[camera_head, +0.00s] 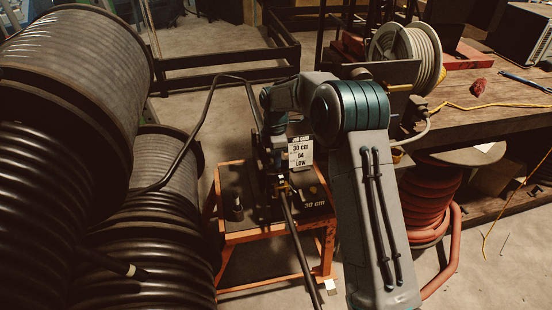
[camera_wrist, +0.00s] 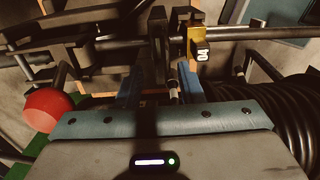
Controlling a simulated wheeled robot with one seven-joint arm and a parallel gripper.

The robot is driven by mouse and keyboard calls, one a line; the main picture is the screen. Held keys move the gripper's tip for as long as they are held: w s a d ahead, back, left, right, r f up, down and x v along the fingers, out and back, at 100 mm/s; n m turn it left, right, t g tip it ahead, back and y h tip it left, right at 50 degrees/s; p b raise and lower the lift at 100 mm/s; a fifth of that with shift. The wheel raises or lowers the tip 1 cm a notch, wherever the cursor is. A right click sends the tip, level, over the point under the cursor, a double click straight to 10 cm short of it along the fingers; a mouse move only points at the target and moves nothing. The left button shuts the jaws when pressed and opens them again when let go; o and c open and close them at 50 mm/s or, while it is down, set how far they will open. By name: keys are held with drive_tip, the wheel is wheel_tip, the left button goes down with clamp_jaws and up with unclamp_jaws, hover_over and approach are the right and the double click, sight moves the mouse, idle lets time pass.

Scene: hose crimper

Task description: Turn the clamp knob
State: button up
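The hose crimper (camera_head: 262,180) stands on an orange stand, with a sign reading "30 cm G4 LOW" (camera_head: 300,152) above it. A black hose (camera_head: 300,250) runs from it toward the front. My gripper shows in the wrist view (camera_wrist: 160,86) with two blue fingers apart, pointing at the dark machine parts. A slim dark part with a light band (camera_wrist: 173,88) lies between them, nearer the right finger; I cannot tell if it touches. A yellow block with a black piece (camera_wrist: 200,48) sits beyond the right finger. Which part is the clamp knob is not clear.
Large black hose reels (camera_head: 75,70) fill the left. A wooden bench (camera_head: 480,110) with a white hose reel (camera_head: 425,58) and a red hose coil (camera_head: 425,205) stand right. Bare floor shows front right.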

drive_tip(key=shift+f, duration=0.8)
clamp_jaws()
